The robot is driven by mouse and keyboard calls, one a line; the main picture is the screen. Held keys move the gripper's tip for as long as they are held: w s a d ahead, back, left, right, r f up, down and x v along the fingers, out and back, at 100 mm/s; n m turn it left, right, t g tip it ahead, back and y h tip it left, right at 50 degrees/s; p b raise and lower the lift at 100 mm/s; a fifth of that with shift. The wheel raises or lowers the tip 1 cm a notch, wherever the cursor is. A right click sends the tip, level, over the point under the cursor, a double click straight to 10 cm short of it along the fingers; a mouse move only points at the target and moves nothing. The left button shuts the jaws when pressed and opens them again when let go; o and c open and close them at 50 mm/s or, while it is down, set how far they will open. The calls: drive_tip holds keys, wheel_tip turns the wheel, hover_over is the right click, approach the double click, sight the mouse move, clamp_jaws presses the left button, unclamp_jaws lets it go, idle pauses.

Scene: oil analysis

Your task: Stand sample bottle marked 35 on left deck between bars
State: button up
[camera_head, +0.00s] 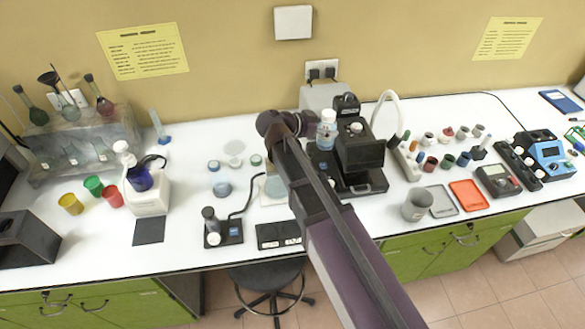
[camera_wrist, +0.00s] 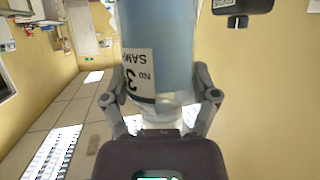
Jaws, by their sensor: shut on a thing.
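The sample bottle (camera_wrist: 178,40) fills the upper middle of the wrist view, pale blue with a white label (camera_wrist: 138,72). The label appears upside down there; a 3 shows, and the rest of the number is out of sight. My gripper (camera_wrist: 160,98) is shut on the bottle, one finger on each side. My gripper's fingers are hard to make out there. The deck and its bars cannot be told clearly.
The black instrument has a low base at its front and left. A white hose arch (camera_head: 386,104) and several small jars stand to its right. A grey beaker (camera_head: 416,204) and a red tray (camera_head: 468,195) are farther right. Dishes and a flask (camera_head: 275,186) lie left.

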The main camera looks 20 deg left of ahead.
drive_tip(key=shift+w+d, duration=0.15)
drive_tip(key=shift+d, duration=0.35)
